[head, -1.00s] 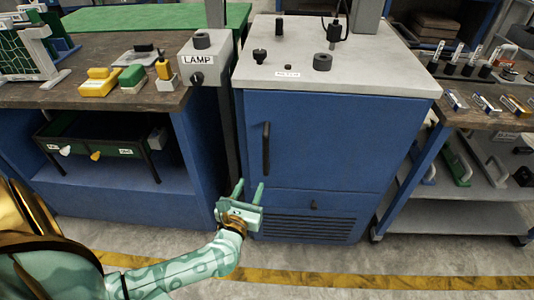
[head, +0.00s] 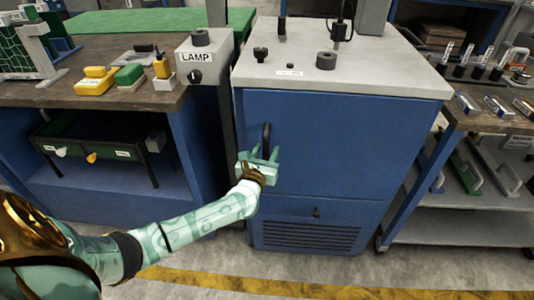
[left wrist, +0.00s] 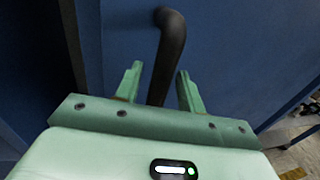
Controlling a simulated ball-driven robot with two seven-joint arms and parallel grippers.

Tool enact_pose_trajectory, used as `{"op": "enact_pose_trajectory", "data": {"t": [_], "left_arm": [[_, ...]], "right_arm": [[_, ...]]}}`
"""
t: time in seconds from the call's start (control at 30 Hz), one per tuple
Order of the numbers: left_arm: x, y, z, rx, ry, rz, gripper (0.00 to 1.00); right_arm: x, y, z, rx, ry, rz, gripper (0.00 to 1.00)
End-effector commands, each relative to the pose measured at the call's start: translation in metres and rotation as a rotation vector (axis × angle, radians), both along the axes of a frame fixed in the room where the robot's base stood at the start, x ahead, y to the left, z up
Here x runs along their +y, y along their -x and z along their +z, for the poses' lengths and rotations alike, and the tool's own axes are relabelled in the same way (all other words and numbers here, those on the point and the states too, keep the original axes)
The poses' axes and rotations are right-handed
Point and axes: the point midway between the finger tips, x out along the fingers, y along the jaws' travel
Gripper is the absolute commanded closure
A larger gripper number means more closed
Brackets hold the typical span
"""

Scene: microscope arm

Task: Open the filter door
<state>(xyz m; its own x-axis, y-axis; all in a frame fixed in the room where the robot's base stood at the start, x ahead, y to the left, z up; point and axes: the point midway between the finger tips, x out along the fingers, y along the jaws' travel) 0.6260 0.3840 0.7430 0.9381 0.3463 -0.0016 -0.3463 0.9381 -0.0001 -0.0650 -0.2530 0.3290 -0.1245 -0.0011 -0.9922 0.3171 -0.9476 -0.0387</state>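The filter door seems to be the large blue front panel (head: 330,150) of the cabinet, and it looks closed. Its black vertical bar handle (head: 266,136) is near the panel's left edge. My left gripper (head: 264,153) is at the handle, its fingers pointing up and apart. In the left wrist view the handle (left wrist: 168,50) runs down between the two open fingers (left wrist: 160,85), with space on both sides. The handle's lower end is hidden behind my gripper. My right gripper is not in view.
The lamp box (head: 202,60) stands to the left. A shelf cart (head: 470,215) is to the right. The floor in front is clear.

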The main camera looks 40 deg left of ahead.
Motion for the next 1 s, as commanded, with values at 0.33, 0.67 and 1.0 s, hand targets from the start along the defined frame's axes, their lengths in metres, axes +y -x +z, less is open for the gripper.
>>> {"op": "enact_pose_trajectory", "data": {"t": [0.33, 0.67, 1.0], "left_arm": [[0.0, -0.001, 0.0, 0.0, -0.001, 0.0, 0.83], [-0.003, 0.003, 0.001, 0.0, 0.001, 0.012, 1.0], [-0.045, 0.05, 0.002, 0.001, 0.01, 0.169, 1.0]], "right_arm": [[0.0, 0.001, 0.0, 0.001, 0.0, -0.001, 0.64], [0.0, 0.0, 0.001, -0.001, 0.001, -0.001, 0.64], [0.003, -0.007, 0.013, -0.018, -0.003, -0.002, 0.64]]}}
